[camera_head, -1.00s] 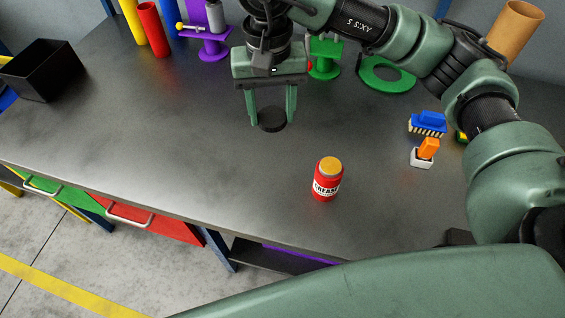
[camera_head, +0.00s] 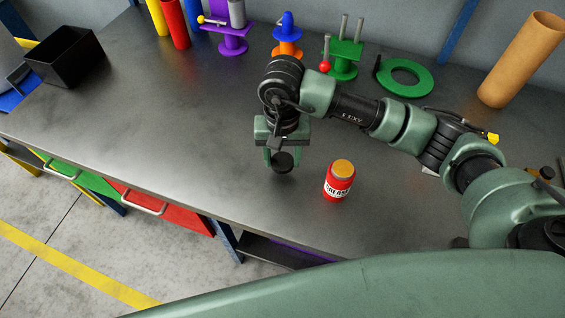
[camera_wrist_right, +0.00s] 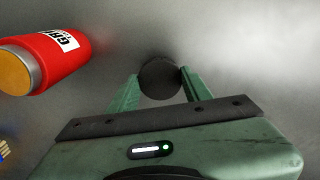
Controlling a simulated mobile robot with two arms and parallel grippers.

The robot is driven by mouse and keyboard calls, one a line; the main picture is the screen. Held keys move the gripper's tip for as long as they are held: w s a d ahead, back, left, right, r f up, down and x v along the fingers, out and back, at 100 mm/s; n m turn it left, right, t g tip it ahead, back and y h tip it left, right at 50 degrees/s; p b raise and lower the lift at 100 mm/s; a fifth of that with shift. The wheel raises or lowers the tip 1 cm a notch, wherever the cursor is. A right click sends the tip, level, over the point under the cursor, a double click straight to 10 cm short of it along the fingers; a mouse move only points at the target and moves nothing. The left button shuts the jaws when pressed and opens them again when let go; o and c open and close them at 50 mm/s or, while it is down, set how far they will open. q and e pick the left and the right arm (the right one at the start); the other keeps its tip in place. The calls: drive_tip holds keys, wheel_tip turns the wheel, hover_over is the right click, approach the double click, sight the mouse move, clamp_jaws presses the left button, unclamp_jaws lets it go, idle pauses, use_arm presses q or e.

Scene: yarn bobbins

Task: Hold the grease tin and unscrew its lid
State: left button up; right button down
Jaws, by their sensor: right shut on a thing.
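The grease tin (camera_head: 339,184) is red with a white label and stands upright on the workbench. Its top shows an amber surface inside a metal rim, with no lid on it. It also shows at the left of the right wrist view (camera_wrist_right: 50,62). My right gripper (camera_head: 281,163) is shut on a round black lid (camera_head: 283,162), held between the fingertips just left of the tin and apart from it. The lid also shows in the right wrist view (camera_wrist_right: 159,78). I cannot tell whether the lid touches the bench. My left gripper is not in view.
Purple (camera_head: 232,44), orange (camera_head: 287,50) and green (camera_head: 343,68) stands line the back of the workbench (camera_head: 190,120). A green ring (camera_head: 424,78) and a brown tube (camera_head: 520,62) are at the back right. A black box (camera_head: 65,58) is at the left. The bench's middle is clear.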

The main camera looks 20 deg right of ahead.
sight(282, 161)
wheel_tip(282, 161, down, 4)
drive_tip(key=shift+r, duration=0.25)
drive_tip(key=shift+f, duration=0.1)
drive_tip(key=shift+f, duration=0.2)
drive_tip(key=c, duration=0.6)
unclamp_jaws()
drive_tip(key=shift+r, duration=0.1)
drive_tip(key=shift+c, duration=0.2)
